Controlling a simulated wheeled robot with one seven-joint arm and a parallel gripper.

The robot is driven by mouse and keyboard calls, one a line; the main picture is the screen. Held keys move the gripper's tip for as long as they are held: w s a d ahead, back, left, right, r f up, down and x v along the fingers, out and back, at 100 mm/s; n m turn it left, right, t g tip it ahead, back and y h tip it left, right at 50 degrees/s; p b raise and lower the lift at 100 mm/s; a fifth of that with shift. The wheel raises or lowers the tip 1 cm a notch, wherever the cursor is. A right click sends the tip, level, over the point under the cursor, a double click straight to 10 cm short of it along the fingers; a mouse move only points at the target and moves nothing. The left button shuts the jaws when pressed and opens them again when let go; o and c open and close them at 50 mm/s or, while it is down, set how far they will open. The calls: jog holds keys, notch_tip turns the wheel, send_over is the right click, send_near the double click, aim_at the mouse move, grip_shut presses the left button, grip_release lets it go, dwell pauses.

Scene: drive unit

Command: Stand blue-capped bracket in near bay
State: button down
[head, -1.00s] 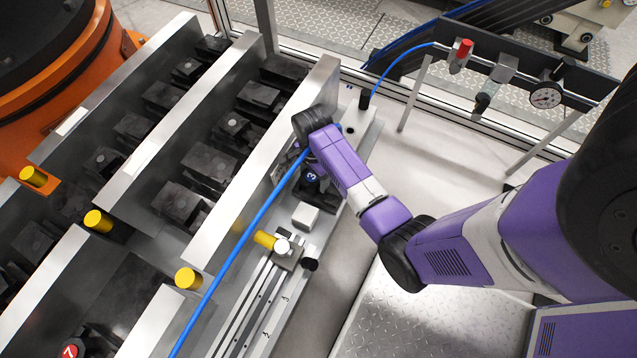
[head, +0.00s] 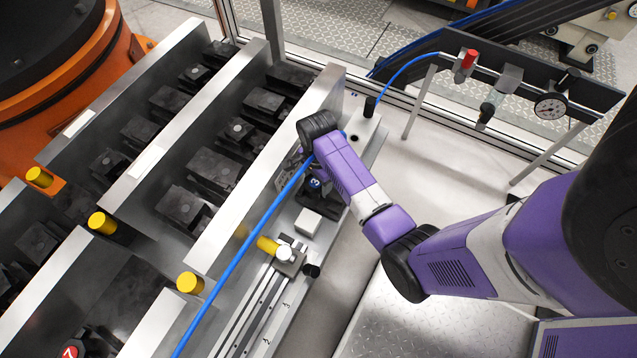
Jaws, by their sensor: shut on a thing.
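The blue-capped bracket (head: 315,184) shows a dark blue round cap marked 3 and a dark body. It is at the rail-side of the nearest long silver wall, just under my purple wrist. My gripper (head: 296,171) is mostly hidden behind the wrist and a blue hose, and is shut on the bracket. The contact and the bracket's lower end are hidden, so I cannot tell whether it touches the surface below. Silver walls (head: 262,180) divide the fixture into long bays with dark blocks. I cannot tell which is the near bay.
A blue hose (head: 228,268) crosses the fixture. A white block (head: 308,222), a yellow-ended clamp (head: 283,255) and numbered rails (head: 262,310) lie below the bracket. Yellow posts (head: 190,283) stand at the wall ends. A red cap marked 7 (head: 70,352) sits lower left. A gauge (head: 549,106) stands right.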

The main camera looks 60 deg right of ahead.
notch_tip(320, 180, up, 28)
jog(key=p, duration=1.3)
jog(key=shift+f, duration=0.2)
jog(key=shift+w, duration=0.1)
